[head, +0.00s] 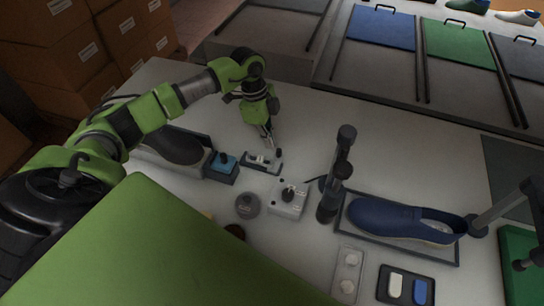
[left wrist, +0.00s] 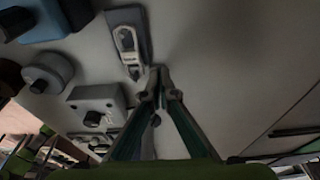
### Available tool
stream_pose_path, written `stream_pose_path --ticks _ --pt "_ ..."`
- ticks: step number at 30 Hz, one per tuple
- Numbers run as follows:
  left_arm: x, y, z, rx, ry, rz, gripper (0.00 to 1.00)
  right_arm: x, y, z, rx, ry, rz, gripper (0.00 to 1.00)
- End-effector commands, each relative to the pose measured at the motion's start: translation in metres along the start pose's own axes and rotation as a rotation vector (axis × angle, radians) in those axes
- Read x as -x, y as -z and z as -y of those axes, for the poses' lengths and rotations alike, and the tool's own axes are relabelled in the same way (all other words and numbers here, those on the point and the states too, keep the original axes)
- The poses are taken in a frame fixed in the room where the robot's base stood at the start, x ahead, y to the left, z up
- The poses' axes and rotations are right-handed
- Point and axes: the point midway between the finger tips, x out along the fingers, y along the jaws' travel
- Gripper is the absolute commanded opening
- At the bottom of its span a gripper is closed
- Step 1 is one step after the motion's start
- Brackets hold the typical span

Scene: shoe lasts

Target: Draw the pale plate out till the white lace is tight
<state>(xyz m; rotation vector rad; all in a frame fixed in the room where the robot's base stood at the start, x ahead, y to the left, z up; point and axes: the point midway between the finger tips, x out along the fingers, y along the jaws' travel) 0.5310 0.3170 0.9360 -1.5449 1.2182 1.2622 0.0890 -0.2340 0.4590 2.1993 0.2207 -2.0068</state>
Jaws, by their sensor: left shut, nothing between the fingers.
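A small pale slotted plate (head: 262,158) lies on a dark base (head: 273,169) on the white table in the head view. In the left wrist view the pale plate (left wrist: 127,42) sits lengthwise on its dark base (left wrist: 143,22). I cannot clearly make out the white lace. My left gripper (head: 269,143) points down close beside the plate, its tips shut and empty. In the left wrist view the tips of my left gripper (left wrist: 158,76) are together near the plate's lower end; whether they touch it I cannot tell. My right gripper is not in view.
A grey box with a black knob (head: 289,197), a round grey piece (head: 247,205) and a blue block (head: 224,164) stand close by. A dark post (head: 337,175) and a blue shoe (head: 405,219) are to the right. The table behind the post is clear.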

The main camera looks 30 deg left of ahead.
Motion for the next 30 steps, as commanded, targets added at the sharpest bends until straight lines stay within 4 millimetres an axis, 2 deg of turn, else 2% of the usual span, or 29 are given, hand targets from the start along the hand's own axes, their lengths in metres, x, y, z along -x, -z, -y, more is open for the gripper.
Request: stream_pose_path --ticks 1,15,30 --pt "0.010 0.002 0.000 0.000 0.000 0.000 0.00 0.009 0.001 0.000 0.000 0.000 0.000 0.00" --pt "0.055 0.011 0.000 -0.001 0.001 0.001 0.00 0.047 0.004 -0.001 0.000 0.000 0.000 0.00" --pt "0.056 0.011 0.000 0.000 0.000 0.001 0.00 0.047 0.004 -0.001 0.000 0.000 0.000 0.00"
